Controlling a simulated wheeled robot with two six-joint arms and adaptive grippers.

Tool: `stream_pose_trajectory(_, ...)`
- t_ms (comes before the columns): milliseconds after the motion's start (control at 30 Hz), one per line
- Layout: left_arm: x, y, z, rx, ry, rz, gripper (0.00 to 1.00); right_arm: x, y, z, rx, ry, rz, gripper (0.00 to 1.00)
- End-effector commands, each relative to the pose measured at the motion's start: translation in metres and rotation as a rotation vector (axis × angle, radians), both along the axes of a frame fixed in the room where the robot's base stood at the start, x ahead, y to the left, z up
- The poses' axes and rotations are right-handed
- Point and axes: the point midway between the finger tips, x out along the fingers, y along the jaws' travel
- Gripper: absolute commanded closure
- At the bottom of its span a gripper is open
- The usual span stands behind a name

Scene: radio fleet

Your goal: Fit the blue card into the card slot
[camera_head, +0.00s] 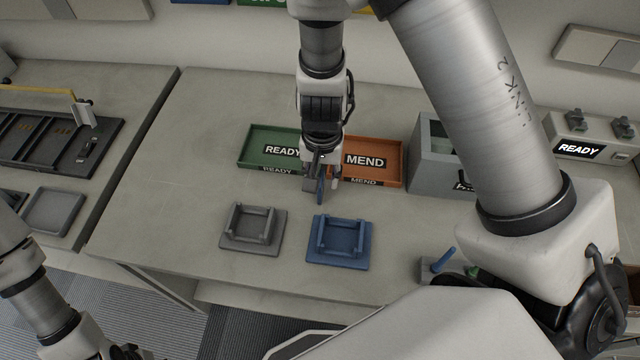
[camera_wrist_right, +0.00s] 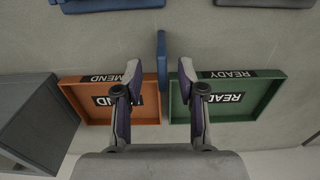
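The blue card (camera_head: 320,190) stands upright, edge-on, above or on the table in front of the two trays; I cannot tell if it touches the table. It also shows in the right wrist view (camera_wrist_right: 162,62). My right gripper (camera_head: 322,172) is over it, pointing down. In the wrist view its fingers are apart, one on each side of the card, with a gap on both sides. A dark rack (camera_head: 55,140) with slot-like bays lies at the left; I cannot tell which opening is the card slot. My left gripper (camera_head: 122,352) is partly cut off at the bottom left.
A green READY tray (camera_head: 248,150) and an orange MEND tray (camera_head: 395,165) stand behind the card. A grey cradle (camera_head: 252,228) and a blue cradle (camera_head: 341,242) lie nearer. A grey box (camera_head: 428,155) is right of the trays. Table between the rack and cradles is clear.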

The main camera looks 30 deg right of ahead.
Motion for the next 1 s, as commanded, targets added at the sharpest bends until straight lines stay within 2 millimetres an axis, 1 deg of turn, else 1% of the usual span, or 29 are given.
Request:
stream_pose_trajectory(33, 0.000, 0.000, -0.007, 0.000, 0.000, 0.000, 0.66, 0.000, 0.000, -0.012, -0.001, -0.001, 0.000, 0.60)
stream_pose_trajectory(100, 0.000, 0.000, -0.008, 0.000, -0.001, 0.000, 0.66, 0.000, 0.000, -0.016, -0.001, -0.002, 0.000, 0.60)
stream_pose_trajectory(300, 0.000, 0.000, -0.007, 0.000, -0.001, 0.000, 0.66, 0.001, 0.000, -0.015, -0.002, -0.002, 0.001, 0.60)
stream_pose_trajectory(367, 0.000, 0.000, -0.006, 0.000, -0.001, 0.000, 0.66, 0.001, 0.000, -0.015, -0.002, -0.002, 0.001, 0.82)
stream_pose_trajectory(400, 0.000, 0.000, -0.006, 0.000, -0.001, 0.000, 0.66, 0.001, 0.000, -0.015, -0.002, -0.002, 0.001, 0.96)
stream_pose_trajectory(433, 0.000, 0.000, -0.006, 0.000, -0.001, 0.000, 0.66, 0.001, 0.000, -0.015, -0.002, -0.002, 0.001, 1.00)
stream_pose_trajectory(800, 0.000, 0.000, -0.006, 0.000, -0.001, 0.000, 0.66, 0.001, 0.000, -0.014, -0.002, -0.002, 0.001, 1.00)
stream_pose_trajectory(867, 0.000, 0.000, -0.003, 0.000, -0.001, 0.000, 0.66, 0.001, 0.000, -0.008, -0.002, -0.004, 0.002, 1.00)
stream_pose_trajectory(967, 0.000, 0.000, 0.006, 0.000, -0.001, 0.000, 0.66, 0.001, 0.000, 0.011, -0.001, -0.005, 0.002, 1.00)
stream_pose_trajectory(1000, 0.000, 0.000, 0.009, 0.000, -0.001, 0.000, 0.66, 0.002, 0.000, 0.021, -0.001, -0.007, 0.003, 1.00)
